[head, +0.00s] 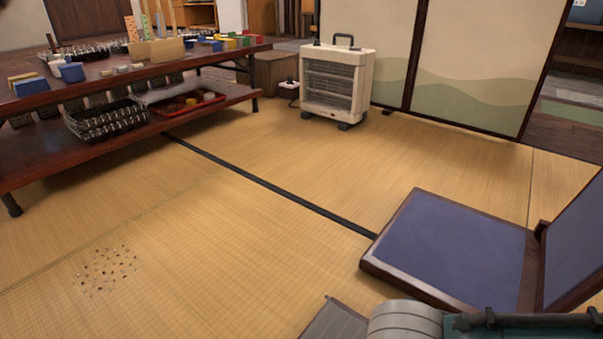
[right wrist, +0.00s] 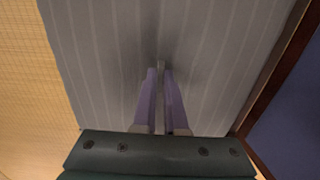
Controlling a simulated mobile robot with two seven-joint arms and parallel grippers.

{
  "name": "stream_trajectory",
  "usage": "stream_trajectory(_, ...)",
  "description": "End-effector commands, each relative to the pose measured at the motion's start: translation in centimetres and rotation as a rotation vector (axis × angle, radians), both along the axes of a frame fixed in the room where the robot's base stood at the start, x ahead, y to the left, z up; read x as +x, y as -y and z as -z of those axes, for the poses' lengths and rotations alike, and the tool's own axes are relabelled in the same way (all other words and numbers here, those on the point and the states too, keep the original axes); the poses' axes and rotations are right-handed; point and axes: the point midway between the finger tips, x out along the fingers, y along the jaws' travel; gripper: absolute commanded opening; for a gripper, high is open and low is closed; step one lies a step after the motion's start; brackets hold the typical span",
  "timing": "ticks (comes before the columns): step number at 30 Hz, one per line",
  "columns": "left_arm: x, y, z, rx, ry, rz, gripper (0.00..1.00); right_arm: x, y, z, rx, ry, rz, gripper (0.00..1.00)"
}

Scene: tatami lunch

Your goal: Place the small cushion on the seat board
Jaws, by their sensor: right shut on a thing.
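The small cushion (right wrist: 95,50) is grey with pale stripes and fills most of the right wrist view. My right gripper (right wrist: 160,72) is shut on it, with the purple fingers closed near its middle. The seat board (head: 455,245) is a blue pad in a dark wooden frame at the right of the head view. Its frame (right wrist: 273,85) and blue pad run along the cushion's right side in the wrist view. A grey corner, apparently the cushion (head: 335,322), shows at the bottom of the head view, left of my arm. My left gripper is out of view.
A raised blue backrest (head: 575,245) stands at the seat's right. Open tatami (head: 230,240) lies to the left, with scattered crumbs (head: 107,270). A low two-tier table (head: 120,75) with blocks and baskets and a white heater (head: 335,85) stand farther back.

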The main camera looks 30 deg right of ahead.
Motion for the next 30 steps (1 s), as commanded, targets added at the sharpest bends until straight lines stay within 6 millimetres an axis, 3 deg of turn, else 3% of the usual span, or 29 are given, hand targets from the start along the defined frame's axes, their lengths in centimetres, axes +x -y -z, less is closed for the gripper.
stream_trajectory(6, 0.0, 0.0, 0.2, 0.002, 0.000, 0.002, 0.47, 0.1, 0.0, 0.3, 0.000, 0.001, 0.000, 0.00)
stream_trajectory(7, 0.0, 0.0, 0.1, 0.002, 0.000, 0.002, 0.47, 0.0, 0.0, 0.3, 0.000, 0.000, 0.000, 0.12)
stream_trajectory(15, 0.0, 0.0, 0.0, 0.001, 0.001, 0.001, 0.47, 0.0, 0.0, 0.2, 0.000, 0.000, 0.000, 0.40)
stream_trajectory(23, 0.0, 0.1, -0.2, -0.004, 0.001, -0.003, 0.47, 0.0, 0.0, -0.1, 0.000, 0.001, 0.000, 0.40)
stream_trajectory(30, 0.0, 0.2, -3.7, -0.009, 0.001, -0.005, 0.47, 0.0, 0.0, -4.0, 0.001, 0.002, -0.001, 0.40)
